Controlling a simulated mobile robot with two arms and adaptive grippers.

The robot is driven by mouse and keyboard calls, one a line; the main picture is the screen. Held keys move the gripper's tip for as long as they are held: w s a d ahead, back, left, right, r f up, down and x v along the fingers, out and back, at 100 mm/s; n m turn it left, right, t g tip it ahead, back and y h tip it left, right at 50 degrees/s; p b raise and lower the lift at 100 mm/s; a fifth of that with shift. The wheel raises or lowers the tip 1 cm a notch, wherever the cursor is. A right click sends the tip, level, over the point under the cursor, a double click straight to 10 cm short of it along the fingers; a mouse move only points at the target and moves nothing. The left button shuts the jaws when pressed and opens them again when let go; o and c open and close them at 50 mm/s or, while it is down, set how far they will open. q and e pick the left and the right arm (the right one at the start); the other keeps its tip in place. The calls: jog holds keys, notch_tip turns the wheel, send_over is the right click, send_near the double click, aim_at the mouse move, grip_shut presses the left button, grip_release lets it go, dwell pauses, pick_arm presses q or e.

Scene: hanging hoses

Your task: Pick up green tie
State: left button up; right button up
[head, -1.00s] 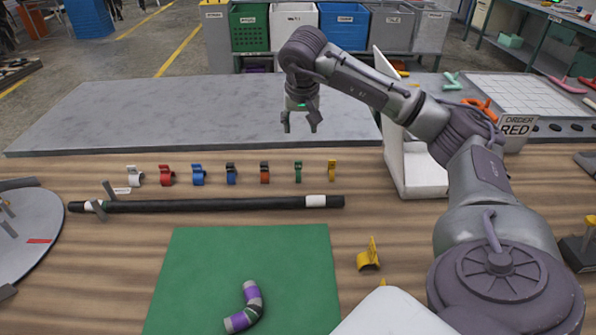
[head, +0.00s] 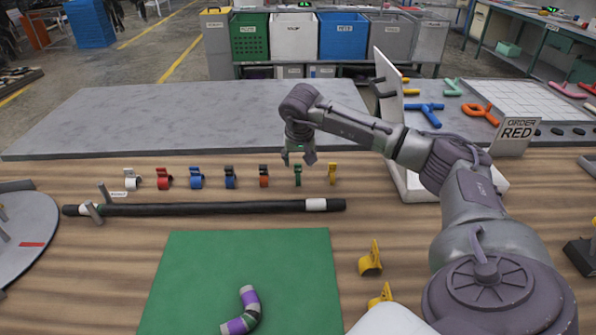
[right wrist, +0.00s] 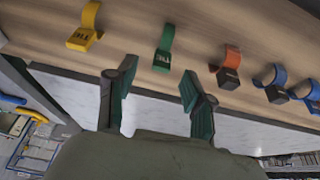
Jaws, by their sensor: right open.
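The green tie (head: 298,175) stands in a row of ties on the wooden table, between an orange tie (head: 264,175) and a yellow tie (head: 332,173). In the right wrist view the green tie (right wrist: 164,52) is ahead of the fingertips, roughly centred between them, and apart from them. My right gripper (head: 298,157) is open and empty, close above and behind the green tie. In the right wrist view its two fingers (right wrist: 157,85) are spread wide. My left gripper is not in the head view.
Blue ties (head: 196,177), a red tie (head: 163,178) and a white tie (head: 131,178) continue the row leftward. A black hose (head: 210,209) lies in front of it. A green mat (head: 200,270) holds a bent purple hose piece (head: 243,312). A white stand (head: 402,175) is to the right.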

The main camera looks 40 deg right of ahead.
aim_at(298, 165)
jog(key=x, duration=0.3)
jog(key=shift+w+f, duration=0.1)
jog(key=shift+f, duration=0.15)
jog(key=shift+c, duration=0.2)
jog(key=c, duration=0.8)
jog(key=shift+r, duration=0.1)
